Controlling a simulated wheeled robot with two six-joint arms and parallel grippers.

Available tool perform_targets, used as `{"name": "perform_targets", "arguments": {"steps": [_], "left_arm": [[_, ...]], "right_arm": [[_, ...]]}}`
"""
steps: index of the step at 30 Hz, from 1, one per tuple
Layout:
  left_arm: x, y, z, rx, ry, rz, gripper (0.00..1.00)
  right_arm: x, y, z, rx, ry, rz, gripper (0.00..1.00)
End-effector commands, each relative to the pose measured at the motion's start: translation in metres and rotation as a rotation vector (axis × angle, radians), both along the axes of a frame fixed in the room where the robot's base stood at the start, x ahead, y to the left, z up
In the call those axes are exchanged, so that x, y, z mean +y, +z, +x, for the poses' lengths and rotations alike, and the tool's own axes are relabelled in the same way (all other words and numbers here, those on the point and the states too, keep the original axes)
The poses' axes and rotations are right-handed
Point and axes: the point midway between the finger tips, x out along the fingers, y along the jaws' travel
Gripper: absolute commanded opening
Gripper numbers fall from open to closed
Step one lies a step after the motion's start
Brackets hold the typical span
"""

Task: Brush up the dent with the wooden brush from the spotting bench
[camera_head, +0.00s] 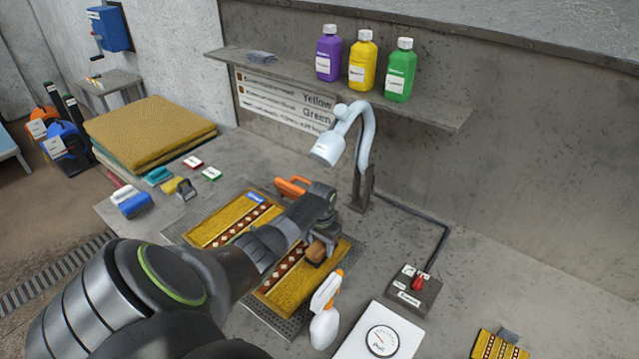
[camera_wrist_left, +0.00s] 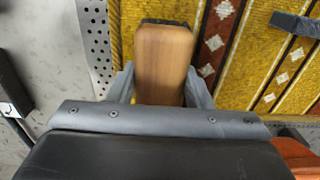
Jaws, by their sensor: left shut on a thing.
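My left gripper (camera_head: 327,240) reaches in from the left over the bench and is shut on the wooden brush (camera_head: 317,252). In the left wrist view the brush (camera_wrist_left: 163,60) stands between the two fingers of the gripper (camera_wrist_left: 160,88), its brown wooden body pointing away from me. The brush is over the yellow rug piece (camera_head: 297,290) with its dark red diamond band. Whether the bristles touch the pile is hidden. I cannot make out the dent. My right gripper does not show.
A lamp (camera_head: 364,150) stands behind the rug. A gauge (camera_head: 381,340) and a red-switch box (camera_head: 415,288) are to the right. Purple, yellow and green bottles (camera_head: 399,70) line the shelf.

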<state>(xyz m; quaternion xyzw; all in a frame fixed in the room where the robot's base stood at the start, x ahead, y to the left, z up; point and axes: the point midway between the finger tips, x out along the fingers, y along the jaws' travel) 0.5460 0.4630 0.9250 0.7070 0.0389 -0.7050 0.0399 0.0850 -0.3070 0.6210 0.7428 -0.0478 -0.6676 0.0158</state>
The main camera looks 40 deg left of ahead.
Motion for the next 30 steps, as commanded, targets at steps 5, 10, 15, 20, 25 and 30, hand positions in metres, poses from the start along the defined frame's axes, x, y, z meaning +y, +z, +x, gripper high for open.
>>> {"name": "perform_targets", "arguments": {"steps": [5,10,15,20,25,30], "left_arm": [[0.009,-0.002,-0.002,0.002,0.002,0.002,0.25],[0.017,-0.001,-0.003,0.002,0.001,0.004,0.25],[0.019,-0.001,-0.003,0.002,0.001,0.004,0.25],[0.026,-0.001,-0.004,0.002,0.002,0.004,0.25],[0.034,-0.001,-0.005,0.002,0.002,0.004,0.25],[0.036,0.000,-0.005,0.001,0.001,0.004,0.25]], "right_arm": [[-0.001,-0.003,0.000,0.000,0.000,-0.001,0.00],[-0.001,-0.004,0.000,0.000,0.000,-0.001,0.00],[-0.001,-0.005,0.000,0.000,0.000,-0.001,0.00],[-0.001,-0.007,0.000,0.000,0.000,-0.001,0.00],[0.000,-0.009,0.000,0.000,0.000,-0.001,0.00],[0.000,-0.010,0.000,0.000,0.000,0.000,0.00]]}}
